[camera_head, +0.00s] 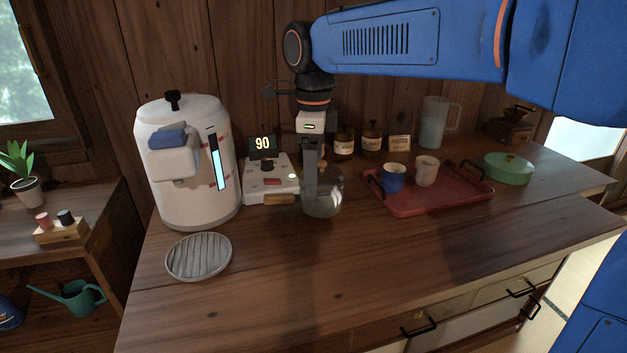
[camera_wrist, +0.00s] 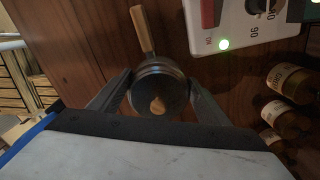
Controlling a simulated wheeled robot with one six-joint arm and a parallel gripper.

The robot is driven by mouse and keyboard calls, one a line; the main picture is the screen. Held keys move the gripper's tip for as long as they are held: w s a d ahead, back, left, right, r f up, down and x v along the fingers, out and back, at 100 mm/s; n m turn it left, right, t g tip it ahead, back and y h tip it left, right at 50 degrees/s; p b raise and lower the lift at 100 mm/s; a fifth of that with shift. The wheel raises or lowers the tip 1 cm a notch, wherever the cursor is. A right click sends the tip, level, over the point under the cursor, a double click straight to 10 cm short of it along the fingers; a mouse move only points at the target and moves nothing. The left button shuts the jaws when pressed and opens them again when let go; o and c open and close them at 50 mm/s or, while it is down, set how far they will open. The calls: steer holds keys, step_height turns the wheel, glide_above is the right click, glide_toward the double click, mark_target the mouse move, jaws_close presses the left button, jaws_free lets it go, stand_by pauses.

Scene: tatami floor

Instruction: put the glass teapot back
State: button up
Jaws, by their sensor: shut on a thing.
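The glass teapot (camera_head: 324,205) is a clear round pot near the middle of the wooden counter, just right of a white device with a lit "90" display. In the wrist view the teapot (camera_wrist: 158,72) shows from above, with a dark round lid, a wooden knob and a wooden side handle (camera_wrist: 142,28) pointing away. My gripper (camera_head: 312,190) reaches down from above and is shut on the teapot, one finger on each side of it in the wrist view. I cannot tell whether its base touches the counter.
The white device (camera_head: 262,190) stands close left, beside a large white dispenser (camera_head: 185,175). A round ribbed plate (camera_head: 199,256) lies front left. A red tray (camera_head: 440,204) holds a blue cup (camera_head: 393,177) and a pale cup (camera_head: 427,170). Jars (camera_head: 372,140) stand behind. The front counter is clear.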

steer(key=shift+f, duration=0.7)
steer(key=shift+f, duration=0.15)
steer(key=o, duration=2)
step_height(320, 180, up, 12)
steer(key=shift+r, duration=0.15)
